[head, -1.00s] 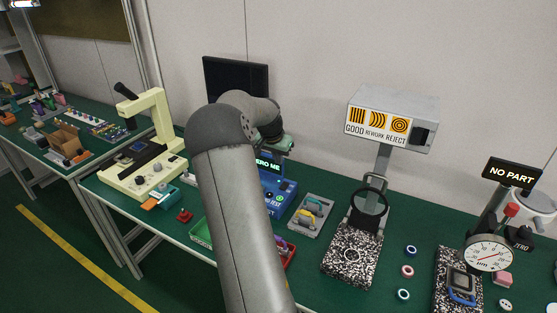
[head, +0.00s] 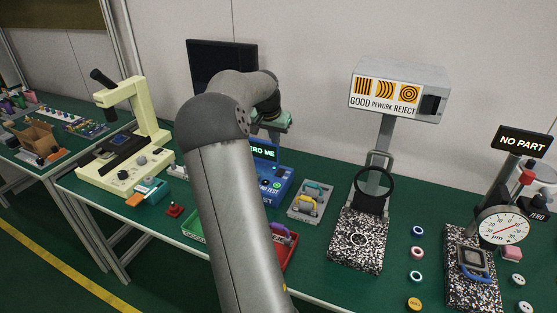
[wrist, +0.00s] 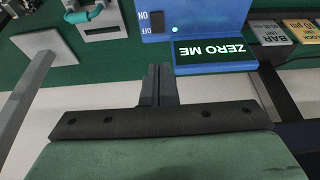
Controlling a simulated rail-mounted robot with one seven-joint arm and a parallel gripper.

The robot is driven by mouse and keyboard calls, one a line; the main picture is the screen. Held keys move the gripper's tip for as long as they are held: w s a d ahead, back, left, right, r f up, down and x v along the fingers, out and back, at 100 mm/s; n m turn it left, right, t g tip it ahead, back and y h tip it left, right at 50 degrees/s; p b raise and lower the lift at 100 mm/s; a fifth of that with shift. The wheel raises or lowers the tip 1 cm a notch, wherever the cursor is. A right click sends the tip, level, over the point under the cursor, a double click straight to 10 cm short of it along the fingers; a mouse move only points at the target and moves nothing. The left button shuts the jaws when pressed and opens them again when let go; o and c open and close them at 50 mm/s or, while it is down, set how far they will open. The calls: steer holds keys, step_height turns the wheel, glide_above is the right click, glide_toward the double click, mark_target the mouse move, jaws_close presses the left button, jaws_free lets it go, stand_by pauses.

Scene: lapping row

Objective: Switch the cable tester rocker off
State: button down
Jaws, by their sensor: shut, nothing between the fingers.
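The cable tester is a blue box (head: 270,183) with a lit "ZERO ME" display (head: 263,151); its left part is hidden behind my arm in the head view. In the wrist view the blue box (wrist: 205,20) is at the top, with the display (wrist: 215,51) below. Its dark rocker (wrist: 158,22) sits beside ON and OFF labels, with a small lit dot nearby. Which side of the rocker is pressed, I cannot tell. My gripper (wrist: 157,70) is shut and empty, its fingertips below the rocker in the picture, apparently apart from the box. In the head view its fingers are not clear.
A grey tray (head: 293,212) with coloured parts stands right of the tester. Red and green bins (head: 292,257) are in front, partly behind my arm. A dark monitor (head: 190,65) stands behind. A stand with a ring (head: 375,188) and a dial gauge (head: 503,226) are further right.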

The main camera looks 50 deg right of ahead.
mark_target(281, 170)
steer(key=x, duration=0.9)
steer(key=p+x, duration=0.1)
steer(key=x, duration=0.3)
steer(key=shift+a+f, duration=0.2)
steer(key=shift+f, duration=0.3)
